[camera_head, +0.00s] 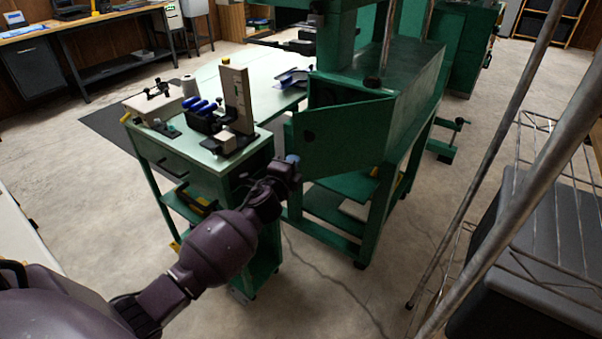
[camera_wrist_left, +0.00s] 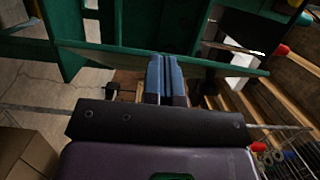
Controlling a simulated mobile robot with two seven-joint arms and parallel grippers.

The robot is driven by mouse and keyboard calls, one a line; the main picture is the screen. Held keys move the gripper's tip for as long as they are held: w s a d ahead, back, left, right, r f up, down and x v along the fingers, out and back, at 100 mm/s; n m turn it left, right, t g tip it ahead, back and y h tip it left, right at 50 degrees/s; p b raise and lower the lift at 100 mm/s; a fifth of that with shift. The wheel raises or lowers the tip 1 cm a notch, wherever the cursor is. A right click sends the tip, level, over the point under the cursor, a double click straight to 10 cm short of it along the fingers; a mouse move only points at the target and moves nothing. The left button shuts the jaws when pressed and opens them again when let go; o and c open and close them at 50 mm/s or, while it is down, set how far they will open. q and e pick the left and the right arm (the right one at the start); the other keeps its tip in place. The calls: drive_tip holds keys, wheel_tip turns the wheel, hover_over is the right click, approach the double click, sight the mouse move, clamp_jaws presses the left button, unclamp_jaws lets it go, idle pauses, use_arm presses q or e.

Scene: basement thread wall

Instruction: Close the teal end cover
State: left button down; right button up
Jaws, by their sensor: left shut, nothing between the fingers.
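The teal end cover (camera_head: 345,138) is a flat green panel hinged on the end of the green machine (camera_head: 418,80). It stands partly open, swung out toward the left, with a dark opening showing behind its top edge. My left gripper (camera_head: 292,160) is at the cover's free left edge, near its lower corner. In the left wrist view the blue fingers (camera_wrist_left: 166,78) are together and empty, with their tips at a long green edge (camera_wrist_left: 110,48). I cannot tell whether they touch it. My right gripper is not in view.
A green cart (camera_head: 170,155) with a black tool holder (camera_head: 205,122) and blue-handled tools stands left of the cover. A wire rack (camera_head: 540,170) with metal posts stands close on the right. The concrete floor in front of the machine is clear.

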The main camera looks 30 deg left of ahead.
use_arm(q)
drive_tip(key=w+a, duration=0.3)
drive_tip(key=shift+w+a, duration=0.1)
drive_tip(key=shift+a, duration=0.3)
idle(0.4)
